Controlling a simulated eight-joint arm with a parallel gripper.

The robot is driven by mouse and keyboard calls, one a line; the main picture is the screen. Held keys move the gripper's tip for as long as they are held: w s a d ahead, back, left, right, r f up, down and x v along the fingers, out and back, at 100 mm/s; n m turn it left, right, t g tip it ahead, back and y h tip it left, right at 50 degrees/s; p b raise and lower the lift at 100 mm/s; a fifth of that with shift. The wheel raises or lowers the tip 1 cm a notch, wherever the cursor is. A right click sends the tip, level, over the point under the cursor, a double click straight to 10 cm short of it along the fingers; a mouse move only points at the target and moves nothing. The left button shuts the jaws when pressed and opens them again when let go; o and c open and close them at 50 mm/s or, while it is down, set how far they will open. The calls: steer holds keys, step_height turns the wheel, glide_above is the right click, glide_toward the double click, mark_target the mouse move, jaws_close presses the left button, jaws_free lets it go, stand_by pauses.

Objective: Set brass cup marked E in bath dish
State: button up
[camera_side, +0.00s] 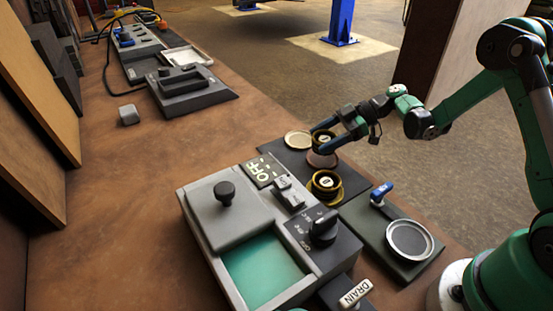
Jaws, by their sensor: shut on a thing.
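My gripper (338,138) is shut on a dark brass cup (322,139) with a pale marked disc inside. The cup is over or just above a reddish-brown saucer (321,160); I cannot tell whether they touch. A second brass cup (325,182) stands nearer on a yellowish saucer (334,197). The letters on both cups are too small to read surely. The grey bath unit (196,221) has an open basin of teal liquid (265,269) at its front, beside a knobbed grey lid (226,208). No separate dish is clear inside the basin.
An empty cream saucer (298,140) lies beyond the held cup. A green plate with a round silver-rimmed dish (410,239) and a blue-handled lever (382,193) is at right. The unit carries a black dial (323,228) and a DRAIN lever (355,293). The bench's left is mostly clear.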

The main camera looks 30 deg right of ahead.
steer(key=shift+f, duration=1.3)
steer(key=o, duration=1.4)
steer(key=shift+f, duration=0.1)
